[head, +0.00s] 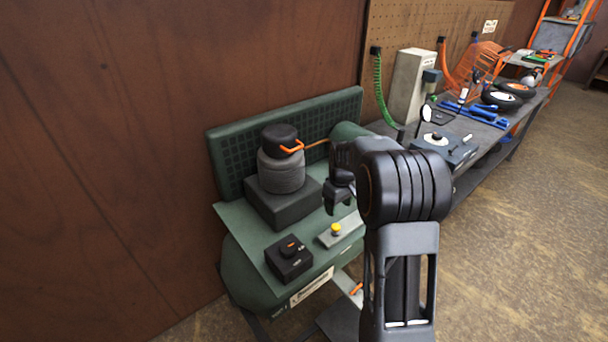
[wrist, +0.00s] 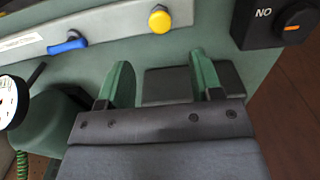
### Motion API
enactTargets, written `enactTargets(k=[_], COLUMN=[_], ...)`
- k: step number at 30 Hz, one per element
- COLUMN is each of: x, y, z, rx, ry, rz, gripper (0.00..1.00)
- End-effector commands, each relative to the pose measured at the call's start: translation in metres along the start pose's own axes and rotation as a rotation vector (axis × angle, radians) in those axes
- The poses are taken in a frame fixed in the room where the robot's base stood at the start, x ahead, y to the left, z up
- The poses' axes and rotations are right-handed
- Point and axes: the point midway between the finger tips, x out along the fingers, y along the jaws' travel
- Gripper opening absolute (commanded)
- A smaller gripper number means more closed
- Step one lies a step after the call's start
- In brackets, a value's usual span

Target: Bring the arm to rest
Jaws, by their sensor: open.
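My arm reaches up from the lower right in the head view and bends at a large black joint. My gripper (head: 340,203) hangs over the green machine (head: 235,217), its far side partly hidden by my arm. In the wrist view, my gripper (wrist: 162,80) shows two green-faced fingers standing apart. I see nothing held between them; a dark block shows beyond the gap. I cannot tell how high the fingers are above the machine's top.
A yellow button (head: 336,229) on a grey panel and a black switch box (head: 289,258) with an orange switch are close by. A grey and black cylinder (head: 282,170) stands on a dark block to the left. A cluttered workbench (head: 480,150) runs back right; floor at right is clear.

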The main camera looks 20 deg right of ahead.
Motion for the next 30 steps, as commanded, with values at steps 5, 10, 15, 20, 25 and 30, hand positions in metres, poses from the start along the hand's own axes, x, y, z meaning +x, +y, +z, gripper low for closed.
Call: enactTargets(k=[5,10,15,20,25,30], x=[0.0,0.012,-0.018,-0.046,-0.066,-0.08], y=[0.0,-0.022,-0.065,-0.108,-0.144,-0.164], z=[-0.001,0.028,0.064,0.1,0.132,0.15], rx=[0.046,0.237,0.374,0.447,0.457,0.417], ry=[0.003,-0.036,0.005,0.085,0.186,0.272], rz=[0.002,-0.019,0.003,0.028,0.047,0.061], gripper=[0.6,0.6,0.6,0.6,0.6,0.6])
